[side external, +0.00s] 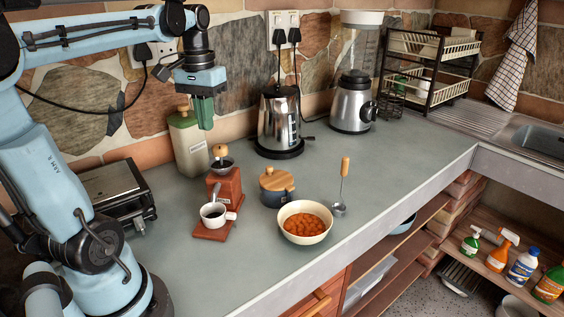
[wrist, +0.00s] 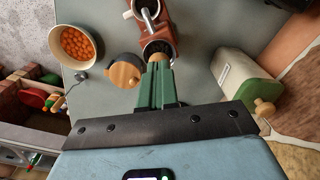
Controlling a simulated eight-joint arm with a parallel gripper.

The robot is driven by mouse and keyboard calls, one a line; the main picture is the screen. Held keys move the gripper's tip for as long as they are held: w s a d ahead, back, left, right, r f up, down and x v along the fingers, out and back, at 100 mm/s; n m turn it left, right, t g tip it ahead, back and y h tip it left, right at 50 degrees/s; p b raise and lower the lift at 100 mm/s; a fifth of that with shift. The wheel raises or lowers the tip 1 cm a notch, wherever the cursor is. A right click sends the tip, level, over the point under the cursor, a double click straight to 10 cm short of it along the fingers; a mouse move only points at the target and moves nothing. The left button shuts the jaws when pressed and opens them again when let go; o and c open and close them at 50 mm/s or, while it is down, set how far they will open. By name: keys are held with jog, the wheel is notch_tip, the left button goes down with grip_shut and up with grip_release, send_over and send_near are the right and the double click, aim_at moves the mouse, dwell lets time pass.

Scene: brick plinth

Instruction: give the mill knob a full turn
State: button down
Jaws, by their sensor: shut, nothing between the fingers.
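The mill (side external: 224,187) is a red-brown wooden box with a dark metal bowl on top. It stands upright on the grey worktop. Its pale wooden knob (side external: 220,151) sits above the bowl. My gripper (side external: 206,127) points down with its green fingers together and empty. It hangs above the knob, apart from it in the side view. In the wrist view the mill (wrist: 162,27) is at the top, and the fingertips (wrist: 160,66) overlap the knob (wrist: 160,57), partly hiding it.
A white cup (side external: 213,215) with a spoon stands at the mill's front. A lidded pot (side external: 275,194), a bowl of orange food (side external: 305,207) and a ladle (side external: 341,190) are to the right. A green canister (side external: 188,143) and steel kettle (side external: 279,112) stand behind.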

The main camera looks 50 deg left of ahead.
jog(key=shift+w+d+f, duration=0.1)
jog(key=shift+d+f, duration=0.1)
jog(key=shift+f, duration=0.85)
jog(key=shift+w+d+f, duration=0.1)
jog(key=shift+d+f, duration=0.1)
jog(key=shift+f, duration=0.85)
jog(key=shift+w+d+f, duration=0.1)
jog(key=shift+d+f, duration=0.1)
jog(key=shift+f, duration=0.85)
jog(key=shift+w+a, duration=0.4)
jog(key=shift+w, duration=0.05)
jog(key=shift+s+a, duration=0.2)
jog(key=shift+a, duration=0.2)
jog(key=shift+s, duration=0.15)
jog(key=shift+s+d, duration=0.1)
jog(key=shift+s, duration=0.15)
jog(key=shift+r, duration=3.05)
